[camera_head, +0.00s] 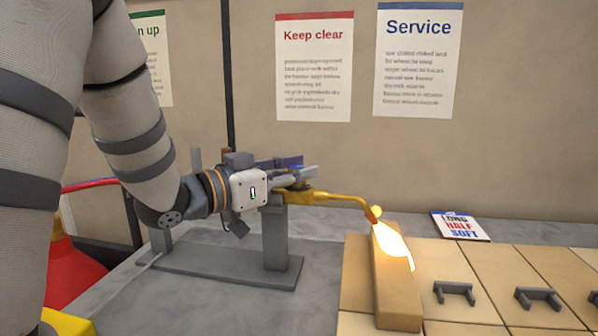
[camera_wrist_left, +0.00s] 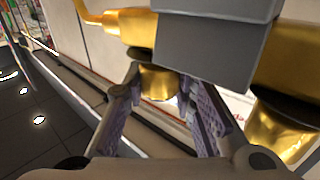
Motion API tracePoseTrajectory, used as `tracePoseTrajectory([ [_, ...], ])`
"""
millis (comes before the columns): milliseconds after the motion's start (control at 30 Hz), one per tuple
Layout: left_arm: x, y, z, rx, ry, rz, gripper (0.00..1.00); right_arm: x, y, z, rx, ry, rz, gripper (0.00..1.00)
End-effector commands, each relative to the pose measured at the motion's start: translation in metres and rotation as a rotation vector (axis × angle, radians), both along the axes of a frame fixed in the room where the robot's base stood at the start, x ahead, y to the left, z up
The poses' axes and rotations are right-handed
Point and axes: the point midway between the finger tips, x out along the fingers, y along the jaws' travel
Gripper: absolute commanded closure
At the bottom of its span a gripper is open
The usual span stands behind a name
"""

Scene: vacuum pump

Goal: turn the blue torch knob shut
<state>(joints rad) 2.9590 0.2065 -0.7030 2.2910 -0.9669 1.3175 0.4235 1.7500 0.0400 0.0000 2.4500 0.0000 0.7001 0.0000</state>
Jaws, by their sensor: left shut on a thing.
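The brass torch (camera_head: 340,198) lies level on a grey stand (camera_head: 275,240), with a bright flame (camera_head: 392,242) at its right tip. My left gripper (camera_head: 298,176) reaches in from the left at the torch's rear part. A small patch of blue shows at its fingertips, but the knob is mostly hidden there. In the left wrist view my two fingers (camera_wrist_left: 165,105) close around a short brass stub (camera_wrist_left: 158,82) below the grey block (camera_wrist_left: 215,45); no blue knob face shows clearly. My right gripper is not in view.
The flame plays over a tan block (camera_head: 398,300) on tan tiles (camera_head: 450,265). Grey bracket-like handles (camera_head: 455,292) stand at the right. A printed card (camera_head: 460,226) lies behind them. A red cylinder (camera_head: 75,270) stands at the left. Posters hang on the wall.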

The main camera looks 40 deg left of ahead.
Motion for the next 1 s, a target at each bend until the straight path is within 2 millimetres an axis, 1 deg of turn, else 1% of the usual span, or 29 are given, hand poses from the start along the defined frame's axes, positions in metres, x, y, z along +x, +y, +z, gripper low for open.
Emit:
tracePoseTrajectory([
  [300, 0.0001, -0.0002, 0.0018, 0.0, -0.005, -0.09, 1.0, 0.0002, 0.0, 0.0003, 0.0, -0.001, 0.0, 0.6],
  [767, 0.0003, -0.0008, 0.0024, 0.001, -0.006, -0.104, 1.0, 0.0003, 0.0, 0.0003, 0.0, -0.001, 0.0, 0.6],
  [800, 0.0002, -0.0009, 0.0024, 0.001, -0.006, -0.104, 0.73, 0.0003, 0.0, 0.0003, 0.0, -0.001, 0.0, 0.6],
  [867, 0.0003, -0.0008, 0.0023, 0.001, -0.006, -0.103, 0.6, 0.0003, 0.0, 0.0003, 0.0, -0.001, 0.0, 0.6],
  [900, 0.0003, -0.0008, 0.0022, 0.001, -0.006, -0.103, 0.54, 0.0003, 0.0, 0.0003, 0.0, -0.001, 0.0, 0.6],
  [1000, 0.0003, -0.0007, 0.0018, 0.001, -0.005, -0.103, 0.54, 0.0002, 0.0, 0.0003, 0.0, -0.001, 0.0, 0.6],
])
